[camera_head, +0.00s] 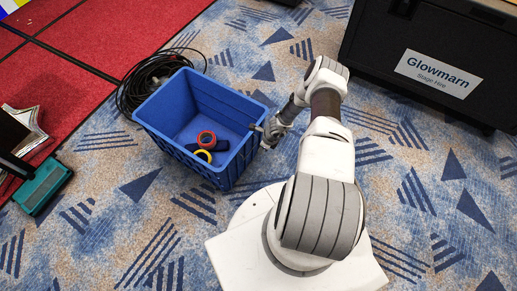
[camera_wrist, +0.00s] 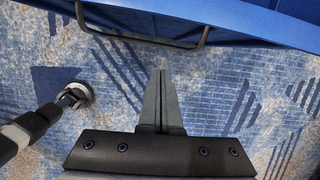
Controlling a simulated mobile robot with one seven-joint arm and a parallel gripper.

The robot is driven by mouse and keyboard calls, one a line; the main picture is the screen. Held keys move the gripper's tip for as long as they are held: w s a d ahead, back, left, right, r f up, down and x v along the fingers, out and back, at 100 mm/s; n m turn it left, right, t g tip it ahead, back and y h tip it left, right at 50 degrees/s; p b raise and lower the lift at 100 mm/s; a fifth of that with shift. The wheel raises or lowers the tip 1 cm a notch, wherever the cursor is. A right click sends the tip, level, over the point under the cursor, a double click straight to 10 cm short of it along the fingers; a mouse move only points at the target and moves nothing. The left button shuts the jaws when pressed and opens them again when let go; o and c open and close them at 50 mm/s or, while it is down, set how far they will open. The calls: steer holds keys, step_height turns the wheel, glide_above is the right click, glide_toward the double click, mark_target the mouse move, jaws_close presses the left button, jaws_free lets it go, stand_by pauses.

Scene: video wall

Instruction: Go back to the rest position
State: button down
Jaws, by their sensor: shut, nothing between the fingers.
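My gripper (camera_wrist: 160,98) is shut and empty in the wrist view, its fingertips together above the patterned carpet. In the head view my gripper (camera_head: 268,132) is at the right side of the blue crate (camera_head: 222,175), near its rim. I cannot tell whether it touches the crate. The crate's blue wall and a bent metal handle (camera_wrist: 140,40) show at the top of the wrist view. Inside the crate lie a red ring (camera_head: 206,139), a yellow ring (camera_head: 204,155) and a dark item.
A coiled black cable (camera_head: 150,80) lies behind the crate. A teal box (camera_head: 42,187) and a silver star (camera_head: 25,130) are at the left by the red tiles (camera_head: 75,50). Carpet in front is clear.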

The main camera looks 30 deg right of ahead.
steer(key=p+v, duration=0.1)
steer(key=v, duration=0.3)
